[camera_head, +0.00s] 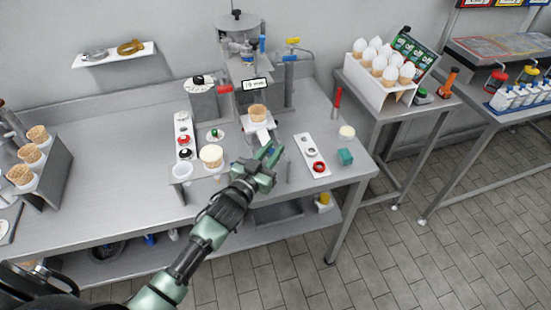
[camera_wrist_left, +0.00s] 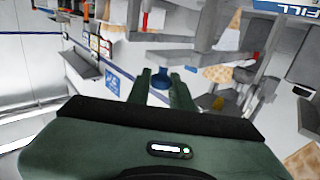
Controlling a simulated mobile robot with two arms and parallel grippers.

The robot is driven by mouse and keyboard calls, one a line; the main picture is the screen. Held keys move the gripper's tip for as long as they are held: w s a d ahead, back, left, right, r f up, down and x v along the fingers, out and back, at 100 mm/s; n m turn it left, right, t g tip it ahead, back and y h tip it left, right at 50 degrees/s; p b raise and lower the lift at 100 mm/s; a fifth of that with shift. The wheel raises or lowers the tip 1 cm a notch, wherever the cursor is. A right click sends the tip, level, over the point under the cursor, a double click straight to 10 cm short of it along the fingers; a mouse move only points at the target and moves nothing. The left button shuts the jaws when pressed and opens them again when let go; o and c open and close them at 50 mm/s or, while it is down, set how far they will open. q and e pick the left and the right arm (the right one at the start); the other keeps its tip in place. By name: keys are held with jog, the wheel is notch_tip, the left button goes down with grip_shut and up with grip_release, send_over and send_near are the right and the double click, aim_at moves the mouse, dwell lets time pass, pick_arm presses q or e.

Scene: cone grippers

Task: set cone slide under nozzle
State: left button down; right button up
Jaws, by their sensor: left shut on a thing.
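A waffle cone (camera_head: 258,113) stands upright in the pale cone slide (camera_head: 259,131) at the front of the filling machine (camera_head: 240,60). The machine's nozzle is not clearly seen; a small sign (camera_head: 254,85) hangs just behind and above the cone. My left gripper (camera_head: 269,153) is in front of the slide, at the bench's front edge. In the left wrist view its fingers (camera_wrist_left: 161,86) are shut on a small blue knob (camera_wrist_left: 161,80). The knob's joint to the slide is hidden. A waffle cone (camera_wrist_left: 220,73) also shows there, sideways. My right gripper is out of view.
A white rack with cups (camera_head: 184,140) and a cream tub (camera_head: 211,156) stand left of my left gripper. The bench's left part is mostly clear.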

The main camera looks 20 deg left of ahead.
aim_at(266, 142)
pick_arm(q)
jog(key=w+a, duration=0.1)
jog(key=w, duration=0.1)
jog(key=w+a, duration=0.2)
jog(key=shift+w+b, duration=0.1)
jog(key=shift+b, duration=0.2)
jog(key=shift+d, duration=0.1)
jog(key=c, duration=1.3)
grip_release()
jog(key=shift+s+f, duration=0.15)
jog(key=shift+s, duration=0.4)
jog(key=s, duration=0.2)
jog(key=s+a+b, duration=0.1)
jog(key=s, duration=0.3)
jog(key=shift+s+a+b, duration=0.25)
jog(key=shift+s+b, duration=0.1)
